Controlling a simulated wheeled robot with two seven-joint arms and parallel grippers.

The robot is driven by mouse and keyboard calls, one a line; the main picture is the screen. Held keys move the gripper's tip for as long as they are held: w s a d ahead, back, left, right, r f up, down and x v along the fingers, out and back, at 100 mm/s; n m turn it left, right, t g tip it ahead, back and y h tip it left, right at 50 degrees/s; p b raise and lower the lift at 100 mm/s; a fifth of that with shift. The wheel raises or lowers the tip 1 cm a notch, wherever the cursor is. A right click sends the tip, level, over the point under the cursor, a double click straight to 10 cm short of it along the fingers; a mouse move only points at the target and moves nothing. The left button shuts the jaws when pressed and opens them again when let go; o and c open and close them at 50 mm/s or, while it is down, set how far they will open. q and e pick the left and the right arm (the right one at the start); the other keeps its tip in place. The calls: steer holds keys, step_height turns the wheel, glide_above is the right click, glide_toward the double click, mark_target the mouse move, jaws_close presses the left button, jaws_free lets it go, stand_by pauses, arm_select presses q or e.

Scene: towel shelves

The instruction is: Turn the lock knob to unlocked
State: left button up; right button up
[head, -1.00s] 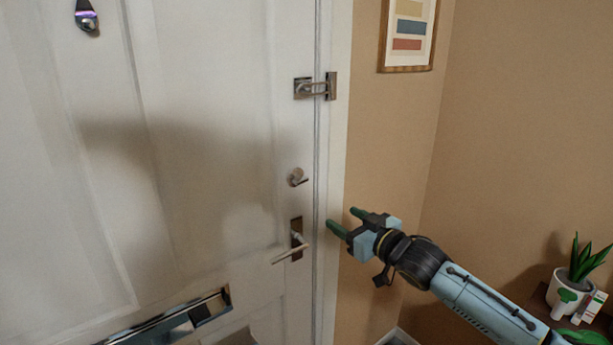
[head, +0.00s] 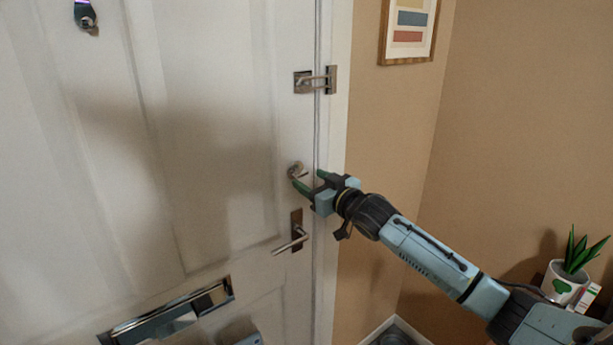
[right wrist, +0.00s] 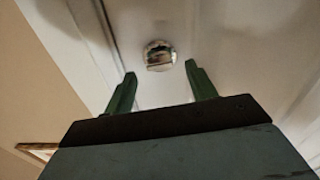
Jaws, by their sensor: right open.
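The lock knob (head: 295,170) is a small round metal knob on the white door (head: 215,130), above the lever handle (head: 292,240) and near the door's right edge. My right gripper (head: 309,181) is open with green fingers, just below and to the right of the knob in the head view. In the right wrist view the knob (right wrist: 159,55) shows beyond the gap between the open fingertips (right wrist: 162,70), and they do not appear to touch it. My left gripper is not in view.
A swing-bar latch (head: 316,81) is higher on the door edge and frame. A mail slot (head: 170,312) is low on the door. A potted plant (head: 562,288) stands at the right. Tan wall space lies right of the frame.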

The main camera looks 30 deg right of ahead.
mark_target(300, 173)
steer(key=shift+w+a, duration=0.15)
steer(key=shift+w, duration=1.2)
steer(key=c, duration=1)
